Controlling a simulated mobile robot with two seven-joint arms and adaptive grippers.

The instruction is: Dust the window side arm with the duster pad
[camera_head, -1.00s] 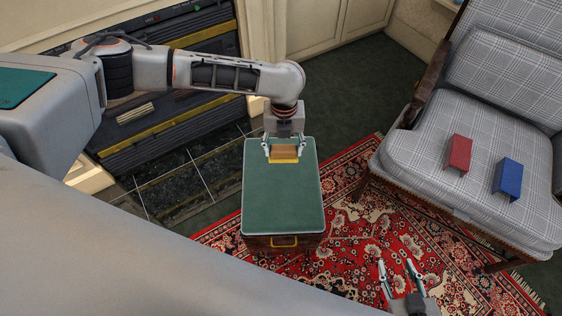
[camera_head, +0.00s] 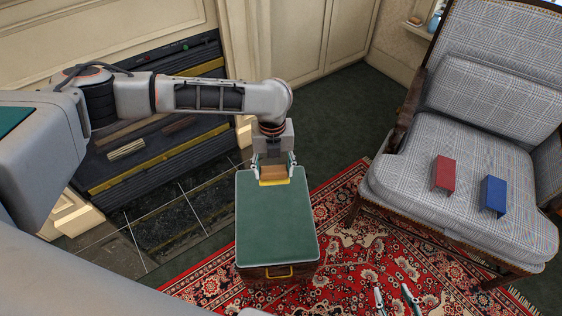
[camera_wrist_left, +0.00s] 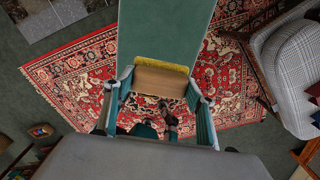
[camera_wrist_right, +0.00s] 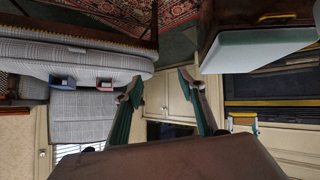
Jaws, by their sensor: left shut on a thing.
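My left gripper (camera_head: 273,171) is shut on the duster pad (camera_head: 273,174), a wooden block with a yellow edge. The pad shows between the fingers in the left wrist view (camera_wrist_left: 161,80). It is at the far end of the green-topped box (camera_head: 277,220); I cannot tell if it touches. The plaid armchair (camera_head: 465,150) stands at the right. Its near-left wooden arm (camera_head: 407,112) is visible, and part of its other arm (camera_head: 548,165) shows at the right edge. I cannot tell which arm is the window side. My right gripper (camera_head: 395,296) is open and empty, low over the rug.
A red block (camera_head: 444,172) and a blue block (camera_head: 493,195) lie on the chair seat. A patterned red rug (camera_head: 350,245) lies under the box and chair. A dark hearth (camera_head: 165,215) is at the left. Green floor (camera_head: 345,120) is clear between box and cabinets.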

